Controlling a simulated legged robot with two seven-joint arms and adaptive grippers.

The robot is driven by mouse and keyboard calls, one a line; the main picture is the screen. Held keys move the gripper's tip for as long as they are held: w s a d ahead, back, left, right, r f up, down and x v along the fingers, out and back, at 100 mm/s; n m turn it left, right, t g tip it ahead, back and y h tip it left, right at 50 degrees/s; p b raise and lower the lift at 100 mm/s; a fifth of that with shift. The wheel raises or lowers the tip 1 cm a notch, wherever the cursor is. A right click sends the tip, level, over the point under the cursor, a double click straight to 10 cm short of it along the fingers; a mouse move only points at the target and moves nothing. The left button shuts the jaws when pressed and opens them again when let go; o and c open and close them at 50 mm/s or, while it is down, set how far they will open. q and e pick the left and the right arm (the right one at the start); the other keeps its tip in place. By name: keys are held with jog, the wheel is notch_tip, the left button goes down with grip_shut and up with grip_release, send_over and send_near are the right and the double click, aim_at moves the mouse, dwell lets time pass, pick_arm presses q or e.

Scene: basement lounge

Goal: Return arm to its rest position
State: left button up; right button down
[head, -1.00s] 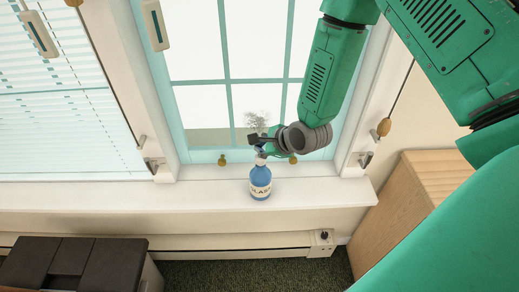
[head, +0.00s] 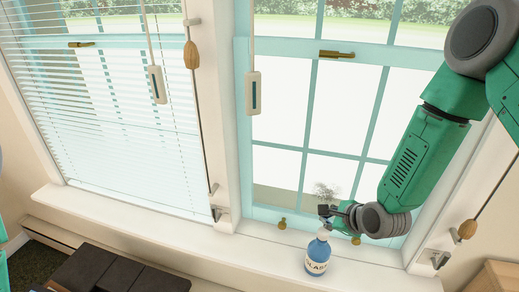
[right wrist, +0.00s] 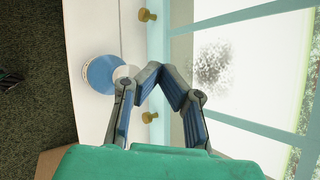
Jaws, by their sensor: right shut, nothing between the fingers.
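A blue spray bottle (head: 317,257) with a white top and a pale label stands upright on the white windowsill (head: 270,243). My right gripper (head: 328,213) is at the bottle's top in the head view, in front of the window. In the right wrist view the fingertips (right wrist: 163,72) meet and the gripper is shut and empty. The round blue bottle (right wrist: 102,74) is beside the fingers there, to their left. Whether the gripper touches the bottle's top cannot be told. My left gripper is not in view.
The right window (head: 330,110) has brass knobs (head: 282,224) along its lower edge. Blinds (head: 120,120) cover the left window. Cords with wooden pulls (head: 191,55) hang nearby. A dark seat (head: 110,272) is at the lower left. The sill left of the bottle is clear.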

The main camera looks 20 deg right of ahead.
jog(key=s+a+f+n+g+b, duration=0.1)
jog(key=s+f+n+g+b, duration=0.1)
jog(key=s+f+n, duration=0.4)
jog(key=s+a+f+n+g+h+b, duration=0.1)
jog(key=s+f+n+g+b, duration=0.2)
jog(key=s+f+n, duration=0.3)
jog(key=s+a+f+n+g+b, duration=0.1)
jog(key=s+f+n+g+b, duration=0.2)
jog(key=s+f+n, duration=0.4)
jog(key=s+n, duration=0.6)
jog(key=s, duration=0.5)
jog(key=shift+a+n+h+b, duration=0.3)
jog(key=shift+a, duration=0.1)
jog(key=shift+w, duration=0.1)
